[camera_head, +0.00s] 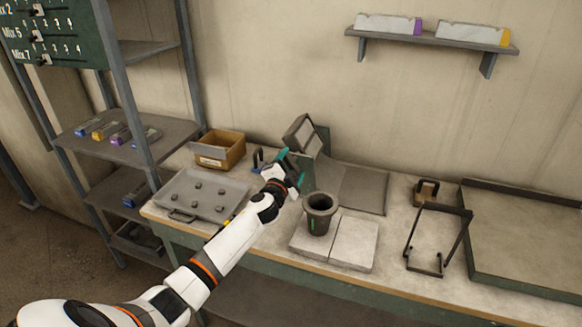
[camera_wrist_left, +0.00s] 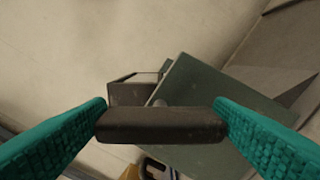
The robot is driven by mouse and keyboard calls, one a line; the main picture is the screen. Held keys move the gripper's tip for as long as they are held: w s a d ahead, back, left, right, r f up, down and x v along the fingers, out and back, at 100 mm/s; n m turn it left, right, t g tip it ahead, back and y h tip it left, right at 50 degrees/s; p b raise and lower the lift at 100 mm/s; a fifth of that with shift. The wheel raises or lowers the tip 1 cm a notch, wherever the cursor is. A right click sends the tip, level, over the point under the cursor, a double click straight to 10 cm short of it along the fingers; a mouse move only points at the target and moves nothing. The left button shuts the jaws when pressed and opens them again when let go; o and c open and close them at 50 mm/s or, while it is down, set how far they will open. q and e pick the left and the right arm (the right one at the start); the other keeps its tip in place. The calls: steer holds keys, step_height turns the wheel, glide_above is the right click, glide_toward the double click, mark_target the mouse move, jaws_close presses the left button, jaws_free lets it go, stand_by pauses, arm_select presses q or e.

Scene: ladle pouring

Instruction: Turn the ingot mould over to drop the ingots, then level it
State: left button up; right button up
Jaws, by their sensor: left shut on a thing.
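The ingot mould (camera_head: 303,134) is a grey block with open compartments, tilted up beside a green upright plate (camera_head: 322,138) at the back of the bench. My left gripper (camera_head: 291,170) has teal fingers and is just below the mould. In the left wrist view, my left gripper (camera_wrist_left: 160,122) is shut on a dark bar-shaped handle (camera_wrist_left: 160,126), with one finger at each end. Part of the grey mould (camera_wrist_left: 128,92) shows behind the bar, next to the green plate (camera_wrist_left: 215,105). Whether ingots are in the mould cannot be told. My right gripper is not in view.
A grey tray (camera_head: 180,184) with several small dark lumps lies left of my arm. A cardboard box (camera_head: 218,150) stands behind it. A dark crucible (camera_head: 320,214) stands on pale slabs (camera_head: 354,244). A black frame (camera_head: 438,240) and a large tray (camera_head: 530,240) are at right.

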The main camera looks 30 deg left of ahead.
arm_select(q)
steer(key=shift+f+m, duration=0.2)
steer(key=shift+m, duration=1.5)
steer(key=shift+f+m, duration=0.1)
steer(key=shift+m, duration=1.8)
steer(key=shift+f+m, duration=0.2)
steer(key=shift+m, duration=3.3)
steer(key=o, duration=1.4)
steer(key=v, duration=1.2)
steer(key=shift+b, duration=0.35)
